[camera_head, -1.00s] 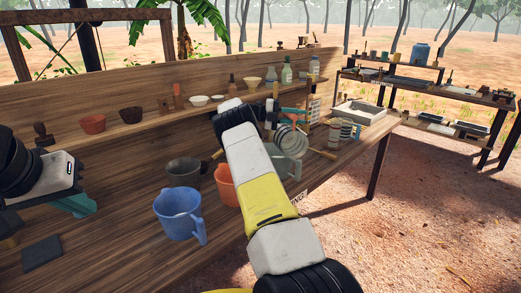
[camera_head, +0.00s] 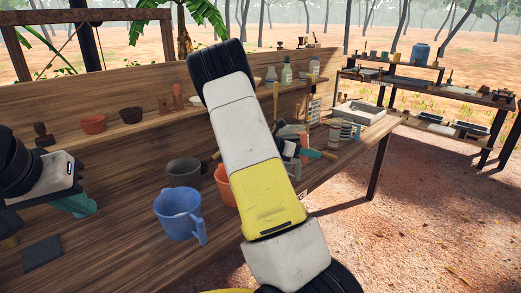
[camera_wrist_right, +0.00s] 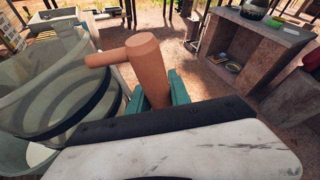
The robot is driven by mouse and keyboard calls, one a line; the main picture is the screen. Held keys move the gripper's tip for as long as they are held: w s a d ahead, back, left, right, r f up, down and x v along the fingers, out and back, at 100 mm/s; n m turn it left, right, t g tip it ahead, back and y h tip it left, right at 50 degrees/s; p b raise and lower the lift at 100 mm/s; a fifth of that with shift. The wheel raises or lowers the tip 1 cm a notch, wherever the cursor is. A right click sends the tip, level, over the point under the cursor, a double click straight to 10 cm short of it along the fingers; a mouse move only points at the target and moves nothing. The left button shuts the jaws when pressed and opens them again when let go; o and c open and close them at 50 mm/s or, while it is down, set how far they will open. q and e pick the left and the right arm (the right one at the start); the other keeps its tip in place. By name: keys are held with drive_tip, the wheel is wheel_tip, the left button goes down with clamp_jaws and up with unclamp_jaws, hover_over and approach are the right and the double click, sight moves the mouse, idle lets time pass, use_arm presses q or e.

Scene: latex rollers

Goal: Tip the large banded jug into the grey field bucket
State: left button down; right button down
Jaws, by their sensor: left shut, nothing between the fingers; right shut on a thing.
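In the right wrist view the large banded jug (camera_wrist_right: 60,95) is a pale, translucent vessel with dark bands, at the left and looking tilted. My right gripper (camera_wrist_right: 157,95) is shut on its terracotta-brown handle (camera_wrist_right: 145,55). A pale vessel (camera_wrist_right: 14,155) shows below the jug, partly cut off; it may be the grey field bucket. In the head view my right gripper (camera_head: 309,156) is beyond my right arm, which hides most of the jug and the area under it. My left gripper (camera_head: 76,204) is shut and empty over the left of the bench.
A blue jug (camera_head: 178,212), a dark grey-brown pot (camera_head: 184,173) and a partly hidden orange-red jug (camera_head: 224,182) stand on the bench. Bowls and bottles line the back shelf (camera_head: 150,127). A pale tray (camera_head: 360,112) and banded cups (camera_head: 336,130) stand at the far right end.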

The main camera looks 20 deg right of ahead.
drive_tip(key=shift+w+d+m, duration=0.1)
drive_tip(key=shift+w+m, duration=0.1)
drive_tip(key=shift+m, duration=0.2)
drive_tip(key=shift+r, duration=0.15)
wheel_tip(320, 180, up, 3)
drive_tip(key=shift+f, duration=0.1)
idle(0.3)
